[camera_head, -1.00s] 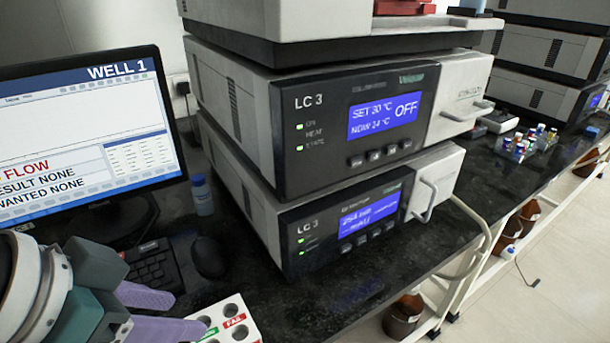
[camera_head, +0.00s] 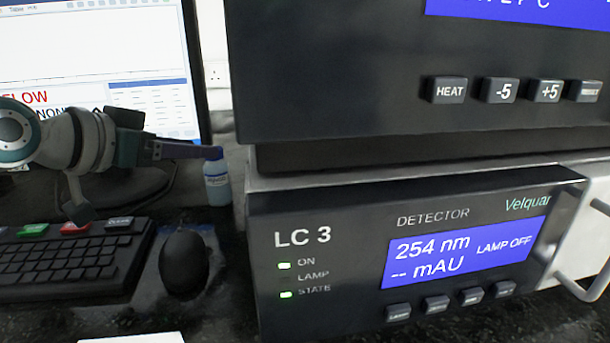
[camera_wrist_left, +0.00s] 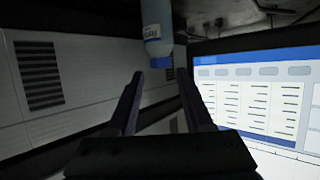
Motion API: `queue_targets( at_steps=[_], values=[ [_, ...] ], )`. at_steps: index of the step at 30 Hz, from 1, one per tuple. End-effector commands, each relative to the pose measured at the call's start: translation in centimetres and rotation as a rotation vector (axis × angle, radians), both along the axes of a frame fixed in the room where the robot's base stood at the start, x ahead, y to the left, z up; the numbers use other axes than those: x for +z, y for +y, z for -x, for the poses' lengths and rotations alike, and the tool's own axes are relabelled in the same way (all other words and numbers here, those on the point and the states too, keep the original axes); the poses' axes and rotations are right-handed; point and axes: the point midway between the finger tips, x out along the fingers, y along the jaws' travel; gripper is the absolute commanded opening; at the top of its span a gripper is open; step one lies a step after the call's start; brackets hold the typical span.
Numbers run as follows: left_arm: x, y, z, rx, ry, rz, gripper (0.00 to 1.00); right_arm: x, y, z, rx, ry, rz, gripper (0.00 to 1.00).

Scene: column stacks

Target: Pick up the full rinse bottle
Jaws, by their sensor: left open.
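The rinse bottle (camera_head: 217,183) is a small pale blue bottle with a white label and a blue cap. It stands upright on the dark bench between the monitor and the LC 3 stack. My left gripper (camera_head: 207,152) is open and empty, with its fingers level with the cap. In the left wrist view the bottle (camera_wrist_left: 156,25) appears cap-down at the top, in line with the gap between the two fingers (camera_wrist_left: 161,76) and beyond their tips. I cannot tell how full it is. My right gripper is not in view.
The LC 3 detector (camera_head: 420,250) stands close to the bottle's right. The monitor (camera_head: 100,50) is behind my left arm. A keyboard (camera_head: 70,258) and a black mouse (camera_head: 184,264) lie in front. A little bare bench shows right of the mouse.

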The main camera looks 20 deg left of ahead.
Motion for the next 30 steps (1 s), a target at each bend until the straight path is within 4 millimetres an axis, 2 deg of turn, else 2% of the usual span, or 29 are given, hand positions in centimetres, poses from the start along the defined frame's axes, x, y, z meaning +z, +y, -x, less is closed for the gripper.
queue_targets(
  at_steps=[10,20,30],
  values=[
    [-2.3,-0.4,-3.9,0.001,0.000,0.002,0.51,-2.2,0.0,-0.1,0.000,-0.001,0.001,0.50],
    [-2.4,-0.5,-4.5,0.000,0.002,0.000,0.51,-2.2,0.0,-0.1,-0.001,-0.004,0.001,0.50],
    [-2.4,-0.4,-4.5,0.001,0.002,-0.001,0.13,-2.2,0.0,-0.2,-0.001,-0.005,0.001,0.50]
  ],
)
